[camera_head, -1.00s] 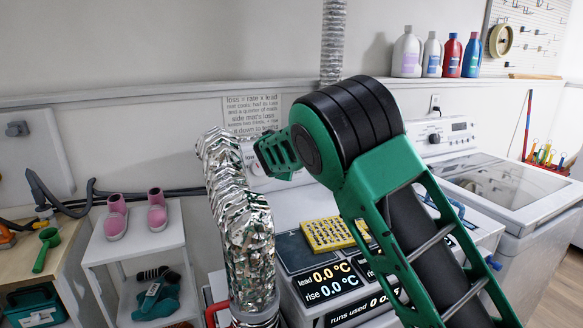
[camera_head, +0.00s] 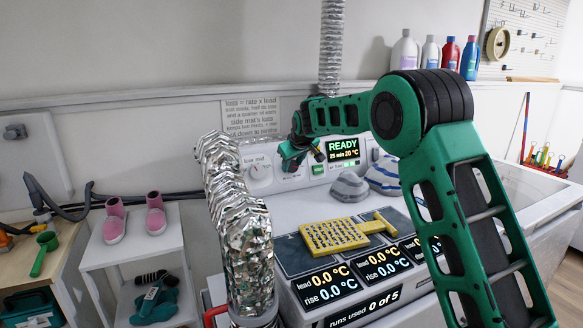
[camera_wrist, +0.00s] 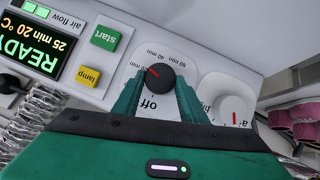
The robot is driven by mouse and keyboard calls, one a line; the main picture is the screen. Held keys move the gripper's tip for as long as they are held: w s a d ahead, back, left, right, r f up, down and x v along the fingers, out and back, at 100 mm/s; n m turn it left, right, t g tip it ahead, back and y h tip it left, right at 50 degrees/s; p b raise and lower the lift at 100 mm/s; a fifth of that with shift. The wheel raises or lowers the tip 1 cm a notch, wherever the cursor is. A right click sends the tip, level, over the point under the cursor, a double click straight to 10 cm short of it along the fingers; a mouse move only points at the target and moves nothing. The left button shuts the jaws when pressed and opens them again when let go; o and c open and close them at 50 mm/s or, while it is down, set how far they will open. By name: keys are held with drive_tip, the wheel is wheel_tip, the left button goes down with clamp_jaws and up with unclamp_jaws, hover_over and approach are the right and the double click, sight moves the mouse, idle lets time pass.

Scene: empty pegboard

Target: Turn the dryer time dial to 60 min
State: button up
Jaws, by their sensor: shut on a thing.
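The dryer time dial (camera_wrist: 160,76) is a black round knob with a red pointer on the white panel, seen upside down in the wrist view. Its printed marks include off, 40 min and 60 min. The red pointer lies on the side of the lower times, away from 60 min. My gripper (camera_wrist: 157,84) has one finger on each side of the knob and is shut on it. In the head view my gripper (camera_head: 292,156) is at the panel and hides the dial. The display (camera_head: 343,150) reads READY, 25 min, 20 °C.
A white knob (camera_wrist: 232,105) sits beside the dial. A green start button (camera_wrist: 106,37) and a yellow lamp button (camera_wrist: 89,76) are on the other side. A silver duct (camera_head: 243,235) rises left of the panel. A yellow grid paddle (camera_head: 335,237) lies on the dryer top.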

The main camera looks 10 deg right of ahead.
drive_tip(key=m, duration=0.1)
drive_tip(key=d+m+y, duration=0.1)
drive_tip(key=m+g+y, duration=0.1)
drive_tip(key=shift+w+d+f, duration=0.15)
drive_tip(key=shift+d+f, duration=0.05)
drive_tip(key=shift+f, duration=0.05)
drive_tip(key=m+y, duration=0.2)
drive_tip(key=m, duration=0.1)
drive_tip(key=shift+d+f+y, duration=0.1)
drive_tip(key=shift+d+y, duration=0.15)
drive_tip(key=shift+y, duration=0.15)
drive_tip(key=m+y, duration=0.1)
drive_tip(key=m, duration=0.1)
drive_tip(key=m+y, duration=0.1)
drive_tip(key=shift+d+f+m, duration=0.1)
drive_tip(key=shift+f+m, duration=0.1)
drive_tip(key=shift+m, duration=0.2)
drive_tip(key=shift+f+m+t+y, duration=0.2)
drive_tip(key=shift+m+y, duration=0.4)
drive_tip(key=shift+m, duration=0.25)
drive_tip(key=shift+f+m+t+y, duration=0.1)
drive_tip(key=shift+m+t+y, duration=0.1)
drive_tip(key=shift+m+y, duration=0.55)
drive_tip(key=o, duration=1.1)
drive_tip(key=shift+c, duration=0.2)
drive_tip(key=shift+r, duration=0.2)
